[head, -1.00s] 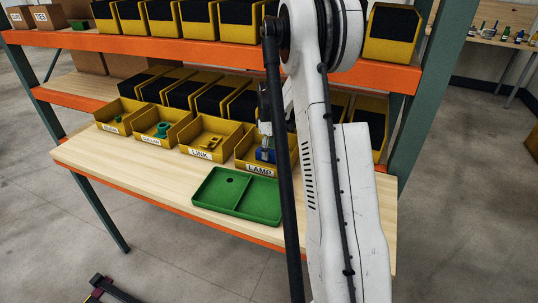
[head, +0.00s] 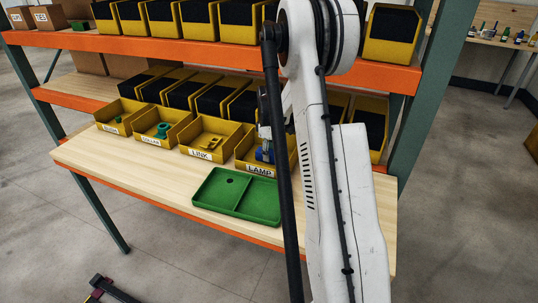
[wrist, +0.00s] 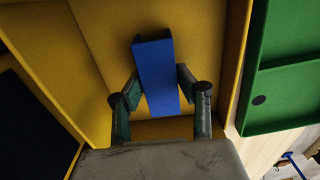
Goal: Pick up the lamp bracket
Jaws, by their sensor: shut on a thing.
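The lamp bracket (wrist: 155,75) is a blue piece between my fingers in the wrist view. It also shows as a small blue patch in the head view (head: 267,154), at the yellow bin labelled LAMP (head: 258,170). My gripper (wrist: 158,95) is shut on the bracket, with one finger on each side of it. The bin's yellow floor and walls lie around and behind the bracket in the wrist view. I cannot tell whether the bracket touches the bin floor. My arm hides part of the bin in the head view.
A green two-compartment tray (head: 236,197) stands on the wooden bench in front of the bins. The LINK bin (head: 200,153) stands directly left of the LAMP bin, with two more bins further left. An orange shelf beam (head: 150,54) runs above. The bench left of the tray is clear.

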